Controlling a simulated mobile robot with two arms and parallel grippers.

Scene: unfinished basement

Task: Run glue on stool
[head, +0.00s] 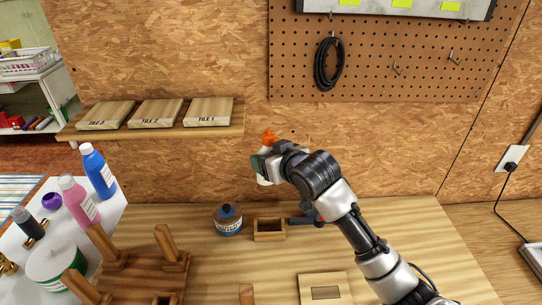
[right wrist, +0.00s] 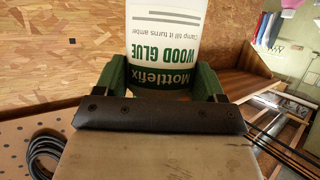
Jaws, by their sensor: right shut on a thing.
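My right gripper (head: 262,164) is shut on the wood glue bottle (head: 264,180), a white bottle with an orange tip, held above the back of the workbench. In the right wrist view the glue bottle (right wrist: 163,40) sits between the green fingers of the right gripper (right wrist: 164,75), its "Mottlefix wood glue" label upside down. The wooden stool (head: 142,272) lies legs-up at the front left of the bench, with several legs pointing upward, partly cut off by the frame. The glue bottle is apart from the stool, up and to its right. My left gripper is not in view.
A blue jar (head: 228,221) and a small wooden box (head: 269,230) stand on the bench below the gripper. A wooden piece with a slot (head: 312,292) lies at the front. Bottles crowd the white table (head: 125,197) at left. A shelf (head: 228,130) holds labelled boards.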

